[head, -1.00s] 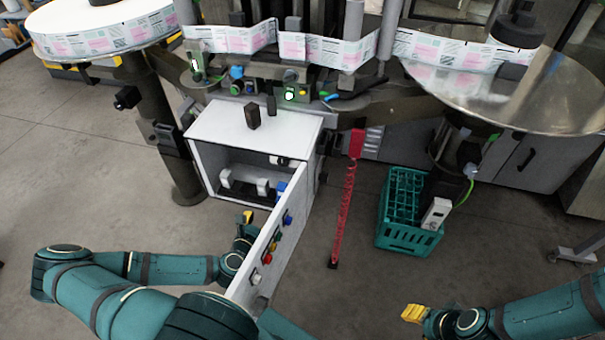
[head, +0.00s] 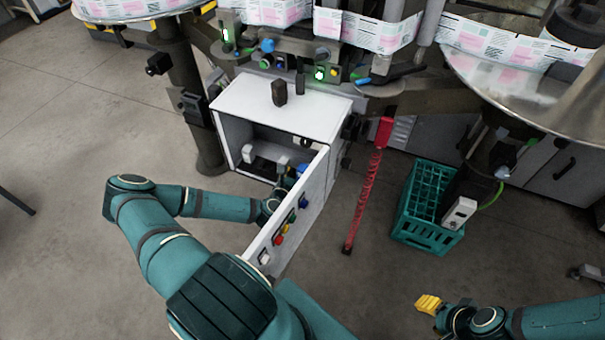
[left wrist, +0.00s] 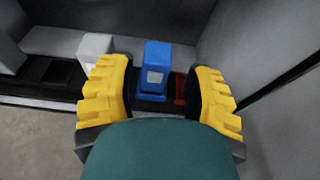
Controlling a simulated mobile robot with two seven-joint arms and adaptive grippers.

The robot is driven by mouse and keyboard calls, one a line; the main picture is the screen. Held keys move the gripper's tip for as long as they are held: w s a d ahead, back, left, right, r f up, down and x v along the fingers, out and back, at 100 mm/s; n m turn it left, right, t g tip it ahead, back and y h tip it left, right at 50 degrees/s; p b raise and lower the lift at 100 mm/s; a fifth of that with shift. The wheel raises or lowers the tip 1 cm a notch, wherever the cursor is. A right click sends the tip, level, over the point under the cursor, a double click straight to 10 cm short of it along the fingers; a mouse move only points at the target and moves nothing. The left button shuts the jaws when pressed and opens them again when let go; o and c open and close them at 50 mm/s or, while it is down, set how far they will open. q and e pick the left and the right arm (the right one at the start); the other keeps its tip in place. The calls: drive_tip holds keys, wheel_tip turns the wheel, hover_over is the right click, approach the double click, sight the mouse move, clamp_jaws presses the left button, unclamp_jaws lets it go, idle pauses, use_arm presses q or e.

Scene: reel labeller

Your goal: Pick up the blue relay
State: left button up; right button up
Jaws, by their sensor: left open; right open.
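The blue relay (left wrist: 155,68) stands upright inside the cabinet in the left wrist view, with a pale patch on its front. It also shows as a small blue patch (head: 302,169) just behind the open door in the head view. My left gripper (left wrist: 161,70) is open, with one yellow finger on each side of the relay in the picture. I cannot tell whether the relay is between the fingertips or a little beyond them. In the head view the door hides most of this gripper. My right gripper (head: 428,304) is open and empty over the floor at the lower right.
The white cabinet (head: 318,102) has its door (head: 318,185) swung out beside my left arm, with coloured buttons on it. White modules (left wrist: 95,47) sit left of the relay, and a dark red part (left wrist: 180,88) right of it. A green crate (head: 425,236) stands on the floor.

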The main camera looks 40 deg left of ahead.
sight(301, 169)
use_arm(q)
drive_tip(key=x, duration=0.5)
drive_tip(key=shift+a+r, duration=0.1)
drive_tip(key=shift+r, duration=0.05)
drive_tip(key=shift+s, duration=0.1)
clamp_jaws()
